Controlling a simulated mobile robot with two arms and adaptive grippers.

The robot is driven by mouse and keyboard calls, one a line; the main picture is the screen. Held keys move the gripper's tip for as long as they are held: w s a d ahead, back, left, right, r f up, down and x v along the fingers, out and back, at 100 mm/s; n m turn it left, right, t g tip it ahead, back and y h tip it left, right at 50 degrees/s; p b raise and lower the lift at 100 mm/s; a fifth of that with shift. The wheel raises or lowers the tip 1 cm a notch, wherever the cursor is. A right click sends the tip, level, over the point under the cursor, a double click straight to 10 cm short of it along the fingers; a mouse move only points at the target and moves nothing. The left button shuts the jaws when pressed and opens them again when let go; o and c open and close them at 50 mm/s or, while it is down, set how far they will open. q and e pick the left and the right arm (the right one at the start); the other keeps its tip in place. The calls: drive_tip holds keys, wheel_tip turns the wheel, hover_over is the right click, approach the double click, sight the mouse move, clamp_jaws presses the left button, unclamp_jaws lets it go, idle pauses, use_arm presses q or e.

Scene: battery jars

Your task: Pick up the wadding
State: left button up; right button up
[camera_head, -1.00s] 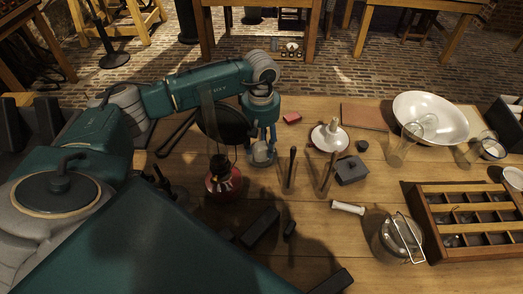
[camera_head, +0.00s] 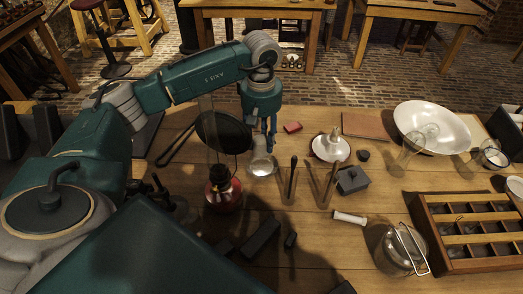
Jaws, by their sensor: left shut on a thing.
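My left gripper (camera_head: 270,140) comes down from the upper left over the table. Its fingers are close together, shut on the wadding, which the fingers mostly hide. Below them and slightly to the left, a small clear round dish (camera_head: 262,166) stands on the wood and looks pale inside. I cannot tell whether some wadding lies in it. My right gripper is not in view.
A red-based lamp with a glass chimney (camera_head: 224,190) stands close left, before a black pan (camera_head: 224,131).

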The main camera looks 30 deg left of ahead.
sight(261, 139)
use_arm(q)
wheel_tip(261, 139, up, 14)
drive_tip(key=b, duration=0.1)
drive_tip(key=shift+f, duration=0.25)
